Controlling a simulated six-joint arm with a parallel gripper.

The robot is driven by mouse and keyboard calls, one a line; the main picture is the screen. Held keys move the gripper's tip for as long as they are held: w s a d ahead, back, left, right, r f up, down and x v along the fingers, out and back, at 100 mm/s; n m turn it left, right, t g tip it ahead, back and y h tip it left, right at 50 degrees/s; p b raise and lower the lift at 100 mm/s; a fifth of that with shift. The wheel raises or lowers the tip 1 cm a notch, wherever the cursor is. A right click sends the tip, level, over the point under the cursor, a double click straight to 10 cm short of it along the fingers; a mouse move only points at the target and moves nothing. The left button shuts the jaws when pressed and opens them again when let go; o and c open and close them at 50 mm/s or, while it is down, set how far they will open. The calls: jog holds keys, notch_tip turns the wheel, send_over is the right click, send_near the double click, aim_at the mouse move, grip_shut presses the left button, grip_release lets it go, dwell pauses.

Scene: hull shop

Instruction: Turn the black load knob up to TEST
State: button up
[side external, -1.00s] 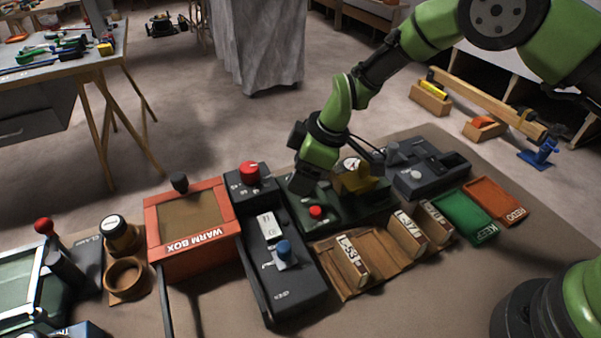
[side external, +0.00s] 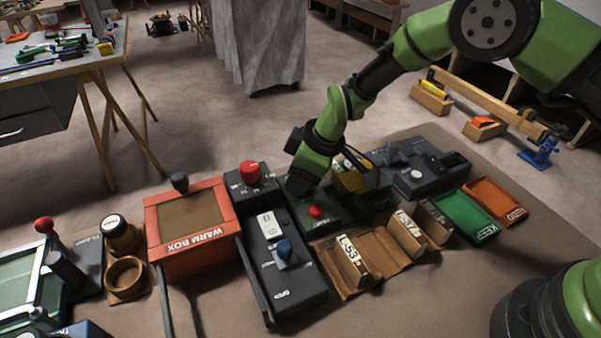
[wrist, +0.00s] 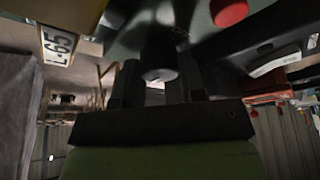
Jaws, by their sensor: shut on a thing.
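The green tester (side external: 333,214) has a red button (side external: 316,212) on its front and a yellow block (side external: 352,179) at its right. My gripper (side external: 299,188) points down at the tester's left rear part, behind the red button. In the wrist view my gripper (wrist: 158,86) has one finger on each side of the black load knob (wrist: 157,50) and is shut on it. The knob is hidden behind my gripper in the side view. Its pointer and the TEST mark cannot be read.
The orange warm box (side external: 190,262) is farther left. A brown rack (side external: 384,263) with labelled blocks lies in front. Green (side external: 464,216) and orange (side external: 495,200) trays are at right.

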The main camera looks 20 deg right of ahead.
jog(key=shift+m, duration=0.6)
jog(key=shift+t, duration=0.3)
jog(key=o, duration=0.9)
jog(key=v, duration=1)
jog(key=shift+w+a, duration=0.1)
